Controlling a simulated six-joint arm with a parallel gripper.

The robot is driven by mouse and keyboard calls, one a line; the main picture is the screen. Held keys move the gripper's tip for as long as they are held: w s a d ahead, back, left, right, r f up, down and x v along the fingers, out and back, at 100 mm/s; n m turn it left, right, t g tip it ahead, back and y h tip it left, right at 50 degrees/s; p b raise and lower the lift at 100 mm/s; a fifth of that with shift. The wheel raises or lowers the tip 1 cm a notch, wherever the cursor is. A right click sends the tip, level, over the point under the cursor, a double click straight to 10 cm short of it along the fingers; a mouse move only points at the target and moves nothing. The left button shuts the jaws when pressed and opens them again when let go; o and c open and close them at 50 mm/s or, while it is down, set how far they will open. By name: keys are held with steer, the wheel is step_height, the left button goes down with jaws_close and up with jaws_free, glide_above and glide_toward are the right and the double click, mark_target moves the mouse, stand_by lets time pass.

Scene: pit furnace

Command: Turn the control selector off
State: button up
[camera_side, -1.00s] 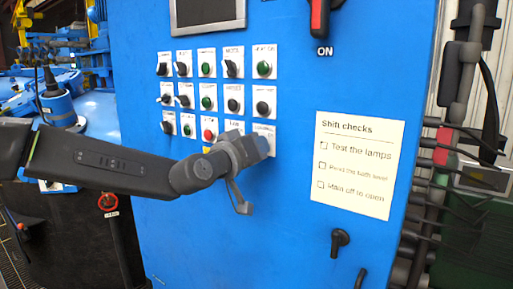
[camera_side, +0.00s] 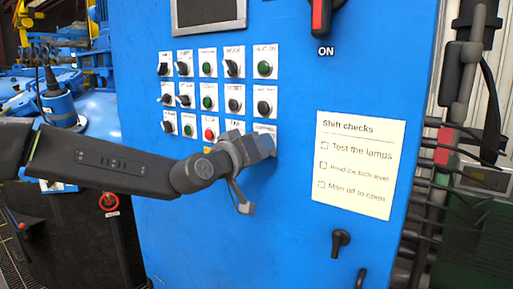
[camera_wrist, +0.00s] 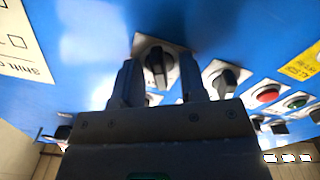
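The control selector (camera_wrist: 157,66) is a black knob on a pale square plate. In the wrist view it stands between the two fingers of my gripper (camera_wrist: 158,72), with blue visible between each finger and the knob. My gripper is open and close to the panel; I cannot tell whether a finger touches the knob. In the side view my gripper (camera_side: 266,147) is at the lower right corner of the switch grid and hides this knob. Only the top of its label plate (camera_side: 264,128) shows there.
A neighbouring black selector (camera_wrist: 224,80) sits close beside a finger, with a red button (camera_wrist: 267,94) beyond. Rows of switches and green buttons lie above my gripper on the blue cabinet (camera_side: 290,220). A shift checks sheet (camera_side: 357,163) and a red main handle (camera_side: 320,18) are right.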

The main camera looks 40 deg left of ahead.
steer(key=shift+s, duration=0.1)
steer(key=s, duration=1.3)
steer(key=shift+s, duration=0.35)
steer(key=s+a+f+m+g, duration=0.3)
steer(key=s+a+f+g, duration=0.2)
steer(key=s, duration=0.4)
steer(key=s+a+f+m+g, duration=0.3)
steer(key=s+a+f+g, duration=0.2)
steer(key=s+f+g, duration=0.2)
step_height(320, 180, down, 3)
steer(key=shift+s+r, duration=0.1)
steer(key=shift+s, duration=0.9)
